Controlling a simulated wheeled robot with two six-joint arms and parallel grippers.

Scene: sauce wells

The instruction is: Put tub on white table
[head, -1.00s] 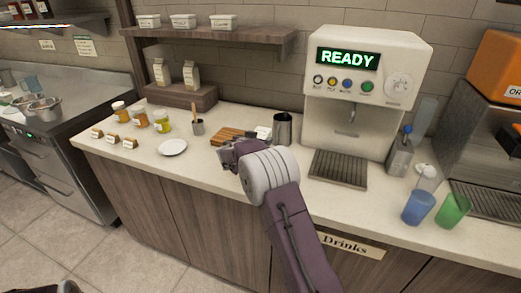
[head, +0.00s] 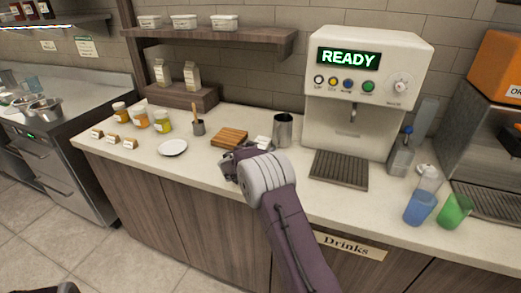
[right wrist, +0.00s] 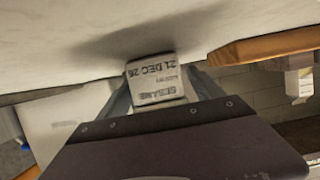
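A small white tub (right wrist: 155,82), its label reading SESAME 21 DEC 26, sits between the fingers of my right gripper (right wrist: 160,88) in the right wrist view. The fingers touch it on both sides. In the head view the tub (head: 262,142) shows partly past my right gripper (head: 243,155), which is over the counter; the fingers are mostly hidden there. A dark shadow lies on the counter near the tub; I cannot tell whether it touches the counter. I see no separate white table.
A cutting board (head: 230,138) and metal cup (head: 283,130) are close to the tub. The coffee machine (head: 364,90) stands to the right. A white plate (head: 173,147), jars and small labelled blocks are left. Several white tubs (head: 184,21) stand on the shelf. The counter's front strip is clear.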

